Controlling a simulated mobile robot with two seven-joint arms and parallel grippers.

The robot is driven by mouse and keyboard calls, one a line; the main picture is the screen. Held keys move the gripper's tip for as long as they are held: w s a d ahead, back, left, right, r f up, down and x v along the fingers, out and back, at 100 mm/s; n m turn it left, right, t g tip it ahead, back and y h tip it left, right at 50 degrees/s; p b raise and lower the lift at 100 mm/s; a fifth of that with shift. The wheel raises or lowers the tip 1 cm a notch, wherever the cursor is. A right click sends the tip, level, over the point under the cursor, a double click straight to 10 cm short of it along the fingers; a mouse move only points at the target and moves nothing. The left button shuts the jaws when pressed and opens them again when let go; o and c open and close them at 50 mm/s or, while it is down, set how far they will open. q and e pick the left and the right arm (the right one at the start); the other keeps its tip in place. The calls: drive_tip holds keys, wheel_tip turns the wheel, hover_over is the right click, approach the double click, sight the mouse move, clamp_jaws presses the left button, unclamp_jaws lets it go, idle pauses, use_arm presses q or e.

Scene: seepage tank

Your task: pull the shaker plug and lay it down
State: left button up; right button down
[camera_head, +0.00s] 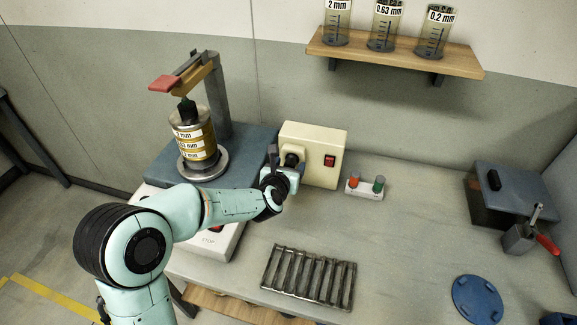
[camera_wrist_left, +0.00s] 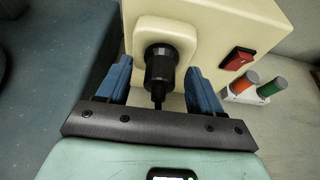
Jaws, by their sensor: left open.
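The black shaker plug (camera_wrist_left: 161,65) sits in the socket on the front of the cream power box (camera_head: 325,142). In the head view the plug (camera_head: 291,159) is partly covered by my left gripper. My left gripper (camera_wrist_left: 160,82) is open, with one blue finger on each side of the plug and a visible gap on both sides. A black cable end hangs below the plug in the wrist view. The shaker (camera_head: 228,152) with its sieve stack (camera_head: 193,138) stands left of the box. My right gripper is not in view.
A red switch (camera_head: 330,160) is on the box. A stand with orange and green caps (camera_head: 365,187) is right of it. A metal rack (camera_head: 308,277), a blue disc (camera_head: 477,299) and a dark box (camera_head: 515,192) are on the bench. The bench middle (camera_head: 405,235) is clear.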

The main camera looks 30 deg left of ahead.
use_arm(q)
drive_tip(key=shift+s, duration=0.1)
drive_tip(key=c, duration=1.2)
drive_tip(key=shift+o, duration=0.5)
clamp_jaws()
drive_tip(key=shift+s+d, duration=0.1)
drive_tip(key=shift+s+b, duration=0.25)
drive_tip(key=shift+b, duration=0.1)
drive_tip(key=shift+s+d+b, duration=0.2)
drive_tip(key=shift+s+b, duration=0.2)
drive_tip(key=shift+s, duration=0.45)
drive_tip(key=shift+s+d+b, duration=0.25)
drive_tip(key=shift+s+b, duration=0.2)
drive_tip(key=shift+s, duration=0.4)
drive_tip(key=shift+s+d+b, duration=0.2)
drive_tip(key=shift+s+b, duration=0.2)
drive_tip(key=shift+s, duration=0.45)
